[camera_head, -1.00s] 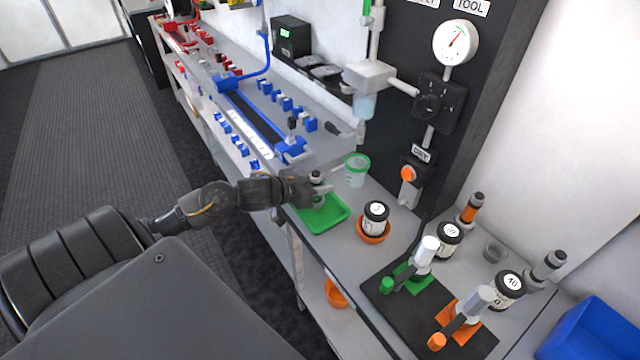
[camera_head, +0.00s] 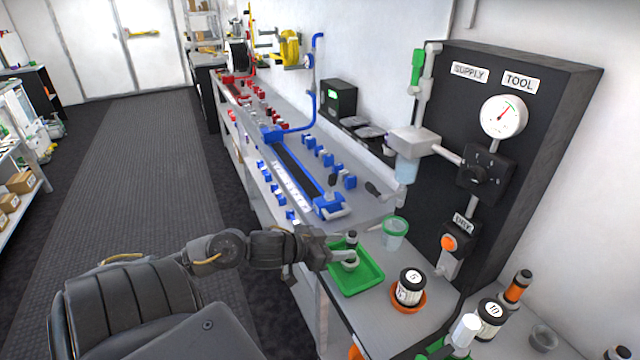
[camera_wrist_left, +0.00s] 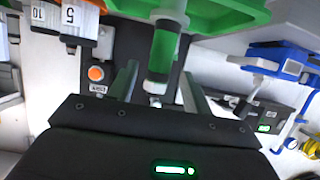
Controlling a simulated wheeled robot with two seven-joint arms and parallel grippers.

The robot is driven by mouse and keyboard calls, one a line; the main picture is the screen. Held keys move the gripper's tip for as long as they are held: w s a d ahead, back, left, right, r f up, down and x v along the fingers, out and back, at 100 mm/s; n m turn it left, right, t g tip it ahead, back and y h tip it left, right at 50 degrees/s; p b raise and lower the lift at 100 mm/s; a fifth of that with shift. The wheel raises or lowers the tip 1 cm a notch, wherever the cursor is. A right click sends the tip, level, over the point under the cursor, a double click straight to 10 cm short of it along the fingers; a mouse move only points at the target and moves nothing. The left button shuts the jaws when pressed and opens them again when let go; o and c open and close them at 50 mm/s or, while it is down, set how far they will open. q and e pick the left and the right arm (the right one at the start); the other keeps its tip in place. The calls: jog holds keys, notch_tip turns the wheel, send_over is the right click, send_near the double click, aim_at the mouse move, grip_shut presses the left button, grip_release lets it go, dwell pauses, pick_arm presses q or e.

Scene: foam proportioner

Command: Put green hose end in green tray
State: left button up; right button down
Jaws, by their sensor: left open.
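The green tray (camera_head: 368,274) lies on the bench near its front edge, and its green rim crosses the top of the left wrist view (camera_wrist_left: 225,14). A hose end with a green band (camera_wrist_left: 163,50) shows between my left gripper's fingers in that view. In the head view a small grey and black piece (camera_head: 351,240), apparently this hose end, stands over the tray's left part. Whether it rests on the tray floor cannot be told. My left gripper (camera_head: 340,258) reaches over the tray's left edge, open around the piece. My right gripper is not in view.
A green-rimmed cup (camera_head: 395,232) stands behind the tray, and a labelled bottle in an orange dish (camera_head: 410,288) stands to its right. The black panel with a gauge (camera_head: 502,116) rises behind. A blue rack (camera_head: 328,206) lies farther along the bench.

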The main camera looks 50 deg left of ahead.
pick_arm(q)
jog(key=v, duration=0.6)
jog(key=shift+s, duration=0.2)
jog(key=shift+r, duration=0.1)
jog(key=s+a+f+n+g+y, duration=0.15)
jog(key=a+f, duration=0.35)
jog(key=f, duration=0.6)
jog(key=s+a+f+n+g+y, duration=0.1)
jog(key=a+f+n+y, duration=0.15)
jog(key=a+f, duration=0.55)
jog(key=s+d+f+g+y, duration=0.15)
jog(key=s+f, duration=0.25)
jog(key=f, duration=0.6)
jog(key=s+d+f+g, duration=0.15)
jog(key=s+f, duration=0.25)
jog(key=f, duration=0.5)
jog(key=s+d+f+m+g+h, duration=0.1)
jog(key=s+d+f+m+g, duration=0.2)
jog(key=s+d+f, duration=1.8)
jog(key=s+d+g, duration=0.2)
jog(key=s+g, duration=0.1)
jog(key=shift+d+f, duration=0.3)
jog(key=shift+d, duration=0.05)
